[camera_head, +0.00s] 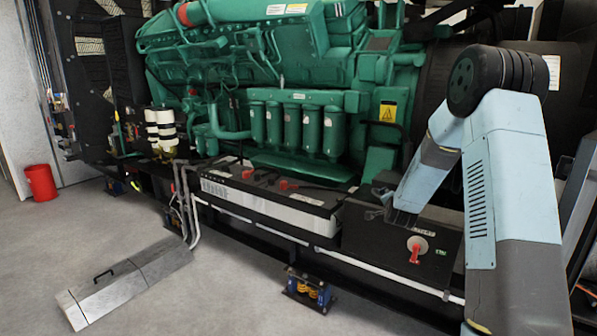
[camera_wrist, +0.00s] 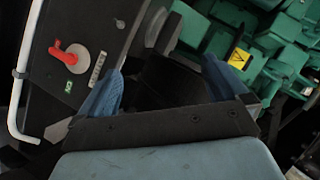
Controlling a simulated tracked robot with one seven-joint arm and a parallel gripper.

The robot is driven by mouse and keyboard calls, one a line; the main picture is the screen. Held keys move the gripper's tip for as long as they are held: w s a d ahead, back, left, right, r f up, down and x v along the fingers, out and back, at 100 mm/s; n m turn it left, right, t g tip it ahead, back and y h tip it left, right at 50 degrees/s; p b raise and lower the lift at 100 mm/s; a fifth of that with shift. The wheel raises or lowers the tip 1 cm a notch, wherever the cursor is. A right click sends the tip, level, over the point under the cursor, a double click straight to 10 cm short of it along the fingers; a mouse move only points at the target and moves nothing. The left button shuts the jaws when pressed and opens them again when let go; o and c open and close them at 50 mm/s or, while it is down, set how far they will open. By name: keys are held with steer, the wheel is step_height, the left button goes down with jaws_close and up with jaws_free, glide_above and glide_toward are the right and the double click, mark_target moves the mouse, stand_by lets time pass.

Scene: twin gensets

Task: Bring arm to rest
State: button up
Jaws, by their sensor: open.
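My arm, pale blue and grey, reaches in from the right in the head view and bends down toward the black battery switch box (camera_head: 400,250). My gripper (camera_head: 378,202) is near the top of this box, partly hidden by the arm. In the wrist view my gripper (camera_wrist: 165,85) shows two blue-padded fingers spread apart with nothing between them. The red switch handle (camera_head: 414,252) sits on a round grey plate on the box front. The red handle also shows at the upper left of the wrist view (camera_wrist: 63,56).
The green engine (camera_head: 300,110) fills the back. Batteries (camera_head: 270,198) stand on the skid left of the box. A white pipe (camera_head: 330,258) runs along the skid's front. A grey cover (camera_head: 130,280) lies on the floor, and a red bin (camera_head: 40,182) stands far left.

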steer(key=s+a+r+n+g+y, duration=0.15)
steer(key=s+a+r+n, duration=0.25)
steer(key=s+r, duration=0.5)
steer(key=s+a+r+n+g+y, duration=0.1)
steer(key=s+a+r+n+g, duration=0.15)
steer(key=s+r, duration=0.65)
steer(key=s+a+r+n+g, duration=0.1)
steer(key=s+r+n+g, duration=0.1)
steer(key=s, duration=1.4)
steer(key=s+a+r+n+g, duration=0.1)
steer(key=s+n, duration=0.4)
steer(key=s, duration=1.2)
steer(key=shift+a+r+g, duration=0.3)
steer(key=shift+r+g, duration=0.1)
steer(key=shift+g, duration=0.2)
steer(key=shift+c, duration=0.3)
